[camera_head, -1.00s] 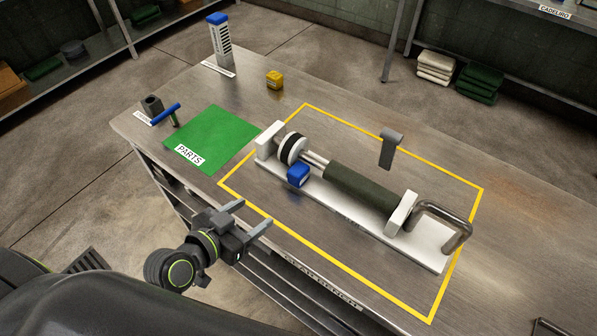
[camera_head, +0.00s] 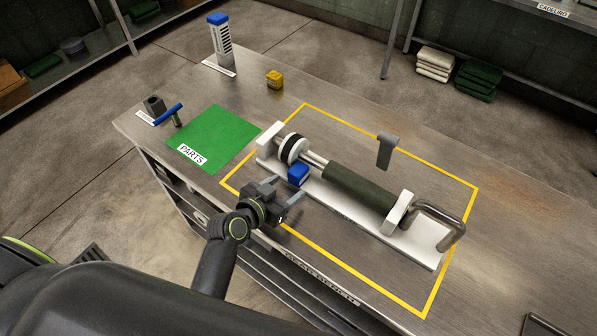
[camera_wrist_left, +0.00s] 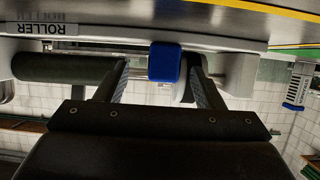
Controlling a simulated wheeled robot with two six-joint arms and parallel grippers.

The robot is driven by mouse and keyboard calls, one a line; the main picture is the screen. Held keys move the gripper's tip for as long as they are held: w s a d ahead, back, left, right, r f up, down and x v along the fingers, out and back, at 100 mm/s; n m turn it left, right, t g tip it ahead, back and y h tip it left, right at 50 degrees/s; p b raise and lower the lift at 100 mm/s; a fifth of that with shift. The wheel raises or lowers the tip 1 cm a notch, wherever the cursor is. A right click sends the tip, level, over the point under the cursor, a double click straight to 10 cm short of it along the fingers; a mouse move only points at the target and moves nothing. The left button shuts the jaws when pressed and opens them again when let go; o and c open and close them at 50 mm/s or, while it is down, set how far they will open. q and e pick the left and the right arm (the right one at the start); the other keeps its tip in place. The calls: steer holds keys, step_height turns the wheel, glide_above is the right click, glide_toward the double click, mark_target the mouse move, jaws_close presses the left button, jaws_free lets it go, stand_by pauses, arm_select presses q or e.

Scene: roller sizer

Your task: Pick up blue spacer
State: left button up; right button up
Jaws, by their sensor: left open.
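The blue spacer (camera_head: 298,174) is a small block at the front side of the roller sizer (camera_head: 360,188), near its black and white ring end. My left gripper (camera_head: 286,188) is open and empty, just in front of the spacer. In the left wrist view, which looks upside down, the blue spacer (camera_wrist_left: 164,62) appears between the two fingers (camera_wrist_left: 160,82), beyond their tips. A gap seems to remain between the fingers and the spacer. My right gripper is not in view.
A green PARTS mat (camera_head: 217,138) lies to the left on the bench. A yellow block (camera_head: 274,80) and a white tower with a blue top (camera_head: 220,38) stand behind. A grey upright piece (camera_head: 386,150) stands behind the roller. Yellow tape (camera_head: 385,136) outlines the work area.

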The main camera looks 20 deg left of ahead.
mark_target(293, 179)
arm_select(q)
steer(key=w, duration=0.2)
steer(key=w+p, duration=0.1)
steer(key=shift+w+d+f, duration=0.1)
steer(key=shift+d+f, duration=0.2)
steer(key=shift+f, duration=0.05)
steer(key=shift+w+d+f, duration=0.2)
steer(key=shift+w+f, duration=0.1)
steer(key=shift+w, duration=0.2)
steer(key=c, duration=1.1)
steer(key=shift+r, duration=0.15)
